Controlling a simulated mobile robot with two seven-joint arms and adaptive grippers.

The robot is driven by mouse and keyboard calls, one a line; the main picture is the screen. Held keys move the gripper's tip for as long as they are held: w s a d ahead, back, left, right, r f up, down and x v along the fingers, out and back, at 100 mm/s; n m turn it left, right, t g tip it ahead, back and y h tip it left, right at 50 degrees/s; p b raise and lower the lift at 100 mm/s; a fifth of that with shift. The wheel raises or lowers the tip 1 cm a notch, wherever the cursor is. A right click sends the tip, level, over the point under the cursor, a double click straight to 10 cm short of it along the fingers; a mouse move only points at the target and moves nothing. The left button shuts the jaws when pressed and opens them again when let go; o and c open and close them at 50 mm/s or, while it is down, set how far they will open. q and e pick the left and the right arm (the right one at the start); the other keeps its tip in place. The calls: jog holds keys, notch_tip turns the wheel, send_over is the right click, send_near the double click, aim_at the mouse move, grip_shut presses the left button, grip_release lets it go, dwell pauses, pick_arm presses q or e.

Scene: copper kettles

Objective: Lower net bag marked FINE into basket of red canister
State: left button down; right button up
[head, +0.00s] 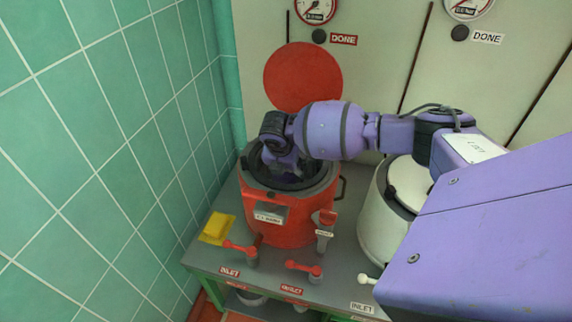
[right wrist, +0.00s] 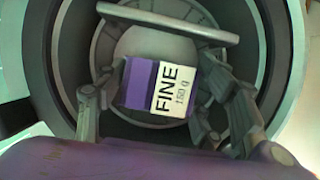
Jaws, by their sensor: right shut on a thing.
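The red canister (head: 280,222) stands open on the grey bench, and a red round lid (head: 303,77) is raised behind it. My right gripper (head: 283,165) reaches down into its mouth. In the right wrist view, my right gripper (right wrist: 163,95) is shut on the purple bag (right wrist: 140,84), whose white label reads FINE 150 g. The bag is inside the canister's dark round wall (right wrist: 40,60). A grey bar (right wrist: 168,22) crosses above the bag, perhaps the basket's handle. I cannot tell whether the bag touches the bottom. My left gripper is not in view.
A white canister (head: 382,225) stands close on the right, partly behind my arm. A green tiled wall (head: 110,150) is on the left. Gauges (head: 315,8) hang behind.

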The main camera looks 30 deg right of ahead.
jog(key=o, duration=1.3)
jog(key=shift+o, duration=0.2)
jog(key=v, duration=1.2)
